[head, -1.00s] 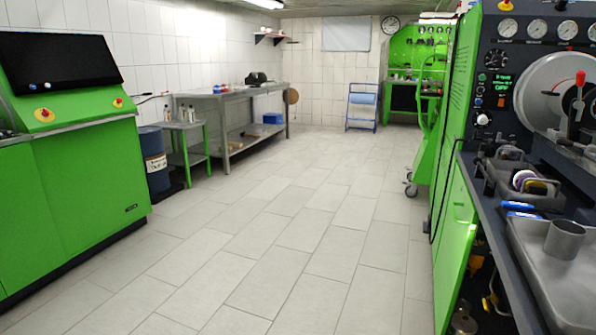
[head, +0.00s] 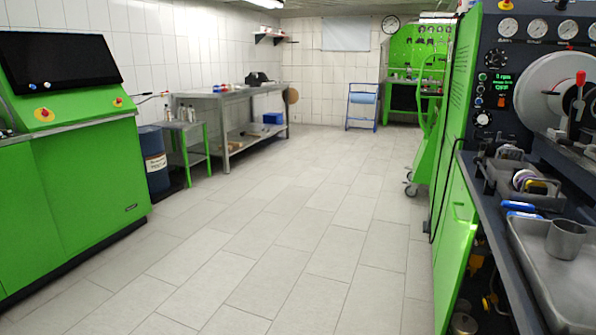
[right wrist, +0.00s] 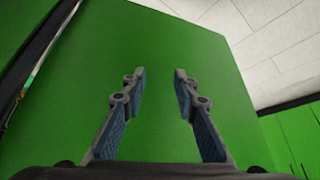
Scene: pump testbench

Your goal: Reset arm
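My right gripper (right wrist: 158,72) shows in the right wrist view. Its two fingers with blue inner pads stand apart with nothing between them. Behind them is a large plain green panel (right wrist: 170,45). I cannot tell how far the fingers are from it. Neither gripper shows in the head view, and my left gripper is not seen in any view.
The green pump test bench (head: 455,220) stands at the right, with gauges, a metal tray (head: 530,270) and a cup (head: 565,239) on its worktop. A green console (head: 75,180) stands at the left. A grey table (head: 225,95) is further back. The tiled floor (head: 280,220) between is clear.

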